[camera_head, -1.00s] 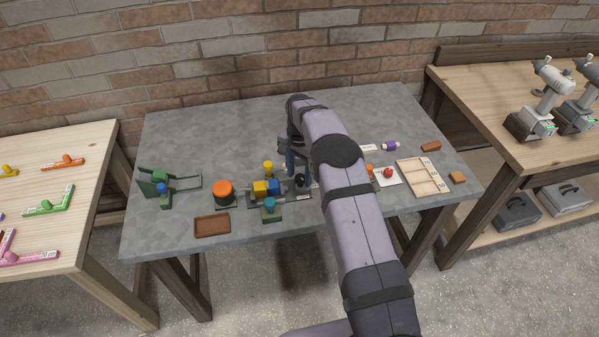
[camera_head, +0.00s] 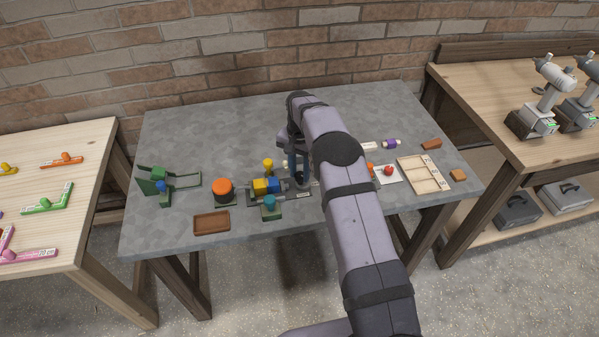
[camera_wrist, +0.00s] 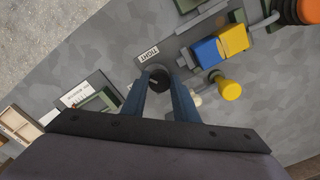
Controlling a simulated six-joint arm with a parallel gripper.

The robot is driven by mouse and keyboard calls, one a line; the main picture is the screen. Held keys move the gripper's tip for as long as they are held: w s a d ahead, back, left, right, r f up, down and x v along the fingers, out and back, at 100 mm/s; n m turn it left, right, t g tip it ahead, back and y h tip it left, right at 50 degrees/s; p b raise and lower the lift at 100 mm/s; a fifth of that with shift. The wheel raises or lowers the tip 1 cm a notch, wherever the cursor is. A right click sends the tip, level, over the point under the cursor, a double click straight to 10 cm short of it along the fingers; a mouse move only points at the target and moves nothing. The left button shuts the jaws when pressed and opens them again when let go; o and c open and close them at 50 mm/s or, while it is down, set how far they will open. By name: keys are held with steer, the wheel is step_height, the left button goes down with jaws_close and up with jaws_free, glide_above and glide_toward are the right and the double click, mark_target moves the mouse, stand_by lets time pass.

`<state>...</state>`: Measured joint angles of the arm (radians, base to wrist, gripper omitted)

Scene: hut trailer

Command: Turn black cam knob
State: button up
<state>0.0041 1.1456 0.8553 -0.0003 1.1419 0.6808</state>
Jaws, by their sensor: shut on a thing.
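The black cam knob (camera_wrist: 157,73) is a dark round piece beside a white label (camera_wrist: 148,54) that seems to read "TIGHT". In the wrist view my gripper (camera_wrist: 160,84) has its two blue fingers on either side of the knob, shut on it. In the head view my gripper (camera_head: 299,182) covers the knob, at the right end of a clamp fixture. The fixture holds a yellow block (camera_head: 260,187) and a blue block (camera_head: 274,185) side by side. The knob's underside and exact turn angle are hidden.
A yellow knob (camera_head: 268,164) stands just behind the fixture and a teal-topped green piece (camera_head: 269,205) in front. An orange-topped cylinder (camera_head: 222,187) and a brown tray (camera_head: 211,223) are at left. A wooden tray (camera_head: 405,165) lies at right. The table's back is clear.

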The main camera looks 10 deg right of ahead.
mark_target(301, 176)
steer(key=n+b, duration=0.1)
steer(key=n, duration=0.4)
steer(key=shift+d, duration=0.1)
steer(key=n, duration=0.6)
steer(key=shift+d+r, duration=0.1)
steer(key=shift+r, duration=0.05)
steer(key=shift+n, duration=0.3)
steer(key=o, duration=1.1)
steer(key=shift+c, duration=0.2)
steer(key=shift+r+b, duration=1.05)
steer(key=shift+r, duration=2.55)
steer(key=shift+s, duration=0.1)
